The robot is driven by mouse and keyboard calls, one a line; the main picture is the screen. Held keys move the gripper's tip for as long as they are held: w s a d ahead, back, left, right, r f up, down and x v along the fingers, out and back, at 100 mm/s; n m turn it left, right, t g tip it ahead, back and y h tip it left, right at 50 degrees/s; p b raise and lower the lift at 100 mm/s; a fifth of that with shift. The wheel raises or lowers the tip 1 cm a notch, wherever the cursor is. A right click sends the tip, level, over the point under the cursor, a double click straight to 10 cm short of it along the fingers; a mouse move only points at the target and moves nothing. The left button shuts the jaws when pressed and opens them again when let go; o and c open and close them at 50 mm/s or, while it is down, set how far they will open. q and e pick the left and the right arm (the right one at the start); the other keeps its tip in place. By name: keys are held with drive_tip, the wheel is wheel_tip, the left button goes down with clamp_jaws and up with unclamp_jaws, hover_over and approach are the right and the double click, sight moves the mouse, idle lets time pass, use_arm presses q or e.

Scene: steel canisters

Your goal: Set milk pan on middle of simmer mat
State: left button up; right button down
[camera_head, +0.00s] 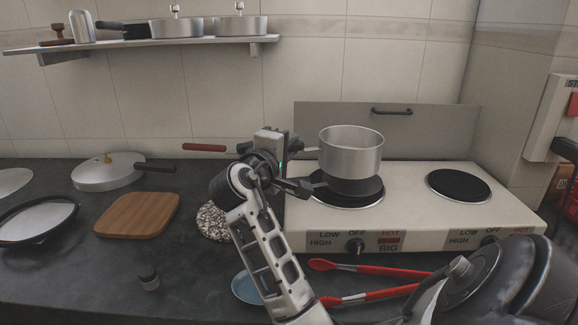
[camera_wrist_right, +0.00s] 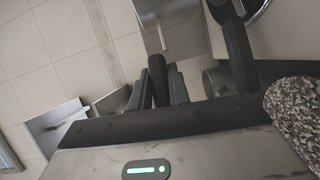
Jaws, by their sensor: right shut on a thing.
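The milk pan (camera_head: 350,155) is a steel pan, upright above the left hotplate. My right gripper (camera_head: 272,143) is to its left, shut on its handle; a reddish-brown handle end (camera_head: 204,147) sticks out further left. A dark round disc, seemingly the simmer mat (camera_head: 357,190), lies on the left hotplate below the pan. The pan hides its far part, and I cannot tell whether they touch. In the wrist view the dark fingers (camera_wrist_right: 170,85) show, but their hold is unclear. My left gripper is not in view.
The white stove has a bare right hotplate (camera_head: 458,185) and front knobs. A speckled round pad (camera_head: 212,222), a wooden board (camera_head: 138,214) and a lidded pan (camera_head: 106,172) lie left. Red-handled utensils (camera_head: 370,270) lie before the stove. A shelf (camera_head: 140,42) with pots hangs above.

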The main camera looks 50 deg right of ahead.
sight(289, 180)
drive_tip(key=f, duration=0.3)
drive_tip(key=shift+w+d+f, duration=0.25)
drive_tip(key=shift+w+d, duration=0.1)
drive_tip(key=shift+d, duration=0.05)
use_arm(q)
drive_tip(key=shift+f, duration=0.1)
use_arm(e)
drive_tip(key=shift+f, duration=0.3)
drive_tip(key=c, duration=1.3)
unclamp_jaws()
drive_tip(key=shift+f, duration=0.2)
drive_tip(key=shift+a+r, duration=0.1)
drive_tip(key=shift+a, duration=0.1)
use_arm(q)
drive_tip(key=shift+b, duration=0.5)
use_arm(e)
drive_tip(key=v, duration=1.1)
drive_tip(key=shift+s+a, duration=0.2)
drive_tip(key=shift+a, duration=0.15)
